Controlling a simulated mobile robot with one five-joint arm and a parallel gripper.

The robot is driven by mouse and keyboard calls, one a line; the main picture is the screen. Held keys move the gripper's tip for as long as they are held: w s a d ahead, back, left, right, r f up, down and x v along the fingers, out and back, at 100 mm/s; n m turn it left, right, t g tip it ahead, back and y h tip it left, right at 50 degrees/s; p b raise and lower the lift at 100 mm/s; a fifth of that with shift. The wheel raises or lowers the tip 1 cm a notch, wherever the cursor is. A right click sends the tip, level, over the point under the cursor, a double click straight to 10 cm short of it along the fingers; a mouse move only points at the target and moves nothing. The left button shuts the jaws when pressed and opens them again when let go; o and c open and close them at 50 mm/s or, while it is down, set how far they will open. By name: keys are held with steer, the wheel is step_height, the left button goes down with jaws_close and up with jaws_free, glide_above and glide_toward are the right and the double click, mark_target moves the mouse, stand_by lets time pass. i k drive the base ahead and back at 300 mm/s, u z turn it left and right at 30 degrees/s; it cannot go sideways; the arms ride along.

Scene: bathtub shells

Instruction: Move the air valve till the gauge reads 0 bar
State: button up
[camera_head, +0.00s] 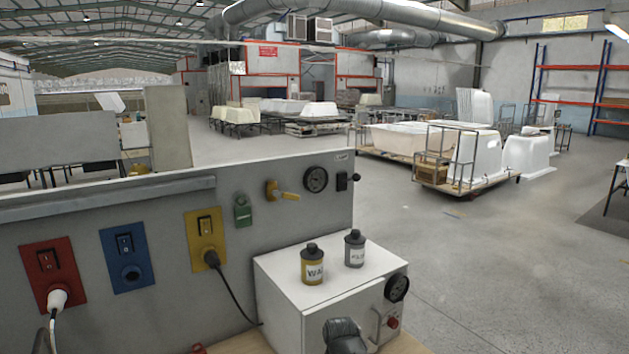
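The air valve (283,192) is a yellow body with a yellow lever on the upright grey panel. Its lever points right and slightly down. A round black gauge (316,180) sits just right of it; its reading is too small to make out. A dark rounded part (345,335) at the bottom edge, in front of the box, looks like my gripper. It is well below the valve and apart from it. Its fingers are hidden.
Red (66,265), blue (139,241) and yellow (218,226) switch plates are on the panel. A green tag (242,212) hangs left of the valve. Space before the valve looks clear.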

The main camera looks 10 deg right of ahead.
mark_target(275, 193)
steer(key=u, duration=2.05)
steer(key=k, duration=1.25)
steer(key=z, duration=0.6)
steer(key=i, duration=1)
steer(key=u, duration=0.05)
